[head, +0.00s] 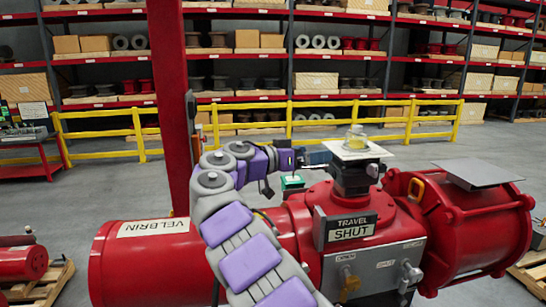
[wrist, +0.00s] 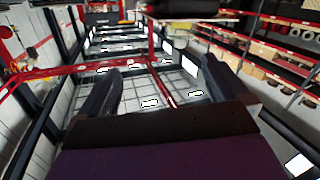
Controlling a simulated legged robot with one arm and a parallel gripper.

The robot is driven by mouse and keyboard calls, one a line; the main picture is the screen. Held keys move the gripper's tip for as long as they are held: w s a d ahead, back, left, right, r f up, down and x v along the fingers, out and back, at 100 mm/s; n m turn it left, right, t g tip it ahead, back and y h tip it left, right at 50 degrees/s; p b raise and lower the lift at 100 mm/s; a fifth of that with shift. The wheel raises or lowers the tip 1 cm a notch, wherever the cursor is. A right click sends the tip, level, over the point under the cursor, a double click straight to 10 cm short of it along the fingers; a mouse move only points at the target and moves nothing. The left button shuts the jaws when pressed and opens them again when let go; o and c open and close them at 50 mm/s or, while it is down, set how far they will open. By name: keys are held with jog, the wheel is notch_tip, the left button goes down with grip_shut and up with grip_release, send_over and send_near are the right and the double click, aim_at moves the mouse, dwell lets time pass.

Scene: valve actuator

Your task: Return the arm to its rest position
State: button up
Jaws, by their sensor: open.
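My purple and grey arm reaches up from the bottom middle of the head view and bends to the right. My gripper (head: 312,157) is beside the valve actuator's black top housing (head: 350,178), on its left. I cannot tell whether they touch. In the wrist view my gripper (wrist: 168,66) has its two dark fingers spread apart with nothing between them. The red valve actuator (head: 260,236) carries a "TRAVEL SHUT" sign (head: 351,228).
A red post (head: 172,100) stands behind and left of my arm. A small green-edged box (head: 292,182) shows below the gripper. A yellow railing (head: 250,119) and stocked shelves (head: 330,85) are behind. Grey floor (head: 120,195) lies open at the left.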

jog(key=s+d+f+n+g, duration=0.25)
jog(key=s+d, duration=0.25)
jog(key=d, duration=0.3)
jog(key=s+d+f+n+g+y, duration=0.1)
jog(key=s+d+f+g+y, duration=0.3)
jog(key=s, duration=0.6)
jog(key=s+d+f+n+g+y, duration=0.1)
jog(key=s+d+f+y, duration=0.1)
jog(key=s+d+f, duration=0.6)
jog(key=s+a+f+n+g+y, duration=0.1)
jog(key=s+a+f+n+y, duration=0.3)
jog(key=s, duration=0.6)
jog(key=s+a+f+g+y, duration=0.1)
jog(key=s+a+f+y, duration=0.1)
jog(key=s+a+f, duration=0.6)
jog(key=s+a+f+n+g+y, duration=0.1)
jog(key=s+a+f+y, duration=0.2)
jog(key=s, duration=0.9)
notch_tip(320, 180, down, 16)
jog(key=b, duration=1.6)
jog(key=shift+w, duration=0.3)
jog(key=shift+d+f, duration=0.1)
